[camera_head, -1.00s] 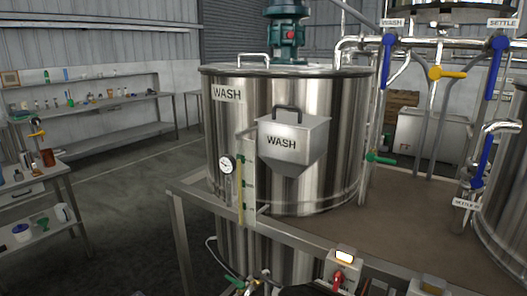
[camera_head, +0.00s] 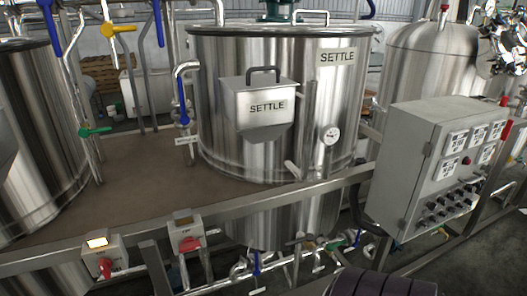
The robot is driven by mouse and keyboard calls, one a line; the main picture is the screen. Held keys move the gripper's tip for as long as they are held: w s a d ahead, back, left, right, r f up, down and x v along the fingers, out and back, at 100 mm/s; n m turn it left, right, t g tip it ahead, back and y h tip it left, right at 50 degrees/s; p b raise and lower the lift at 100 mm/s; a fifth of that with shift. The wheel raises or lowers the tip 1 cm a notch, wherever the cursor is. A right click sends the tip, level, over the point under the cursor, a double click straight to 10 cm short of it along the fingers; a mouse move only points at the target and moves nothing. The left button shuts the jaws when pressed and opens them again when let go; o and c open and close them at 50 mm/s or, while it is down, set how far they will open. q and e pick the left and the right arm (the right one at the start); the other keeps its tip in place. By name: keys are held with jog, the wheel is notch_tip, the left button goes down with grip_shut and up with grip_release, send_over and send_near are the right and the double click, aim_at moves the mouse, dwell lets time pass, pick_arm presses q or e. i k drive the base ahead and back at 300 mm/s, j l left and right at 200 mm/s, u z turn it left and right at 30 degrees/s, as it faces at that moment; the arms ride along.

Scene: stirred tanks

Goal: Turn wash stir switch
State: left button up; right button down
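A grey control box (camera_head: 415,165) stands at the right, with white labelled plates, red buttons and rows of black knobs (camera_head: 440,208) on its front. Two small switch boxes sit on the front rail at the lower left. The left one (camera_head: 118,250) has a lit lamp and a red switch handle (camera_head: 105,267). The right one (camera_head: 188,232) also has a red handle (camera_head: 190,244). The small labels are too small to read, so I cannot tell which control is the wash stir switch. Neither gripper is clearly in view.
The SETTLE tank (camera_head: 215,75) stands in the middle, with another steel tank (camera_head: 25,130) cut off at the left. A steel rail (camera_head: 250,203) runs along the front of the platform. A white and black mechanism (camera_head: 505,38) is at the upper right edge; I cannot tell what it is.

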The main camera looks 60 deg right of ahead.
aim_at(431, 206)
jog(key=z, duration=3.1)
jog(key=i+l, duration=0.05)
jog(key=l, duration=0.05)
